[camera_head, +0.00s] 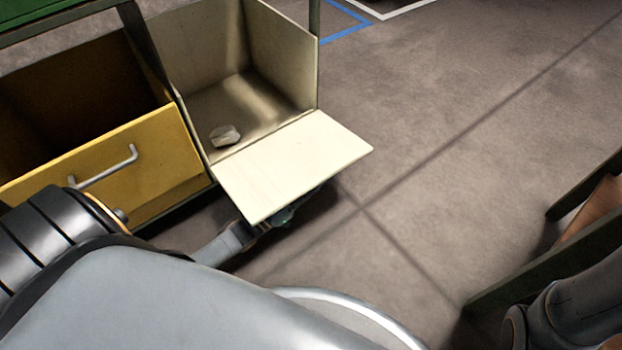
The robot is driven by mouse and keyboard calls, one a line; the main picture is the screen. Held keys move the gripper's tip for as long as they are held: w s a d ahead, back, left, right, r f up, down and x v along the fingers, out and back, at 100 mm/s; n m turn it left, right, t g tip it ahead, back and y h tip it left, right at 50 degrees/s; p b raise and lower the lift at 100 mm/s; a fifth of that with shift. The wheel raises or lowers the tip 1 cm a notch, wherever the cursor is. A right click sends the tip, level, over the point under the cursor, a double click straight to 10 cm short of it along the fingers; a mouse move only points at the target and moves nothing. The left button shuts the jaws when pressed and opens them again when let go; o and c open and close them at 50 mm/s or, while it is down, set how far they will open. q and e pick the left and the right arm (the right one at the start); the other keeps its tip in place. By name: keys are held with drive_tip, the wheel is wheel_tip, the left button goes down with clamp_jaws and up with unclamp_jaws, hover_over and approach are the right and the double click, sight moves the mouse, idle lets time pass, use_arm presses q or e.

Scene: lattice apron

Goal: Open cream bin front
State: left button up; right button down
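The cream bin (285,45) stands at the upper middle, with its front panel (295,165) folded down and outward, roughly level. The inside of the bin is exposed, and a small pale stone-like object (225,136) lies on its floor near the front. My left gripper (284,215) is below the lowered panel, near its outer edge. The panel hides most of the gripper, so I cannot tell whether its fingers are open or touch the panel. My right gripper is out of view.
A yellow bin (150,165) with a grey handle (108,168) stands left of the cream bin. A dark-framed structure (540,265) is at the lower right, by my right arm. The grey floor (440,120) right of the bins is clear.

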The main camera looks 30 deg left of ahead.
sight(248, 217)
use_arm(q)
drive_tip(key=s+a, duration=0.2)
drive_tip(key=s, duration=0.3)
drive_tip(key=s+a+f, duration=0.1)
drive_tip(key=s+a, duration=0.2)
drive_tip(key=s, duration=0.2)
drive_tip(key=s+a, duration=0.2)
drive_tip(key=s, duration=0.2)
drive_tip(key=shift+s+a+f, duration=0.4)
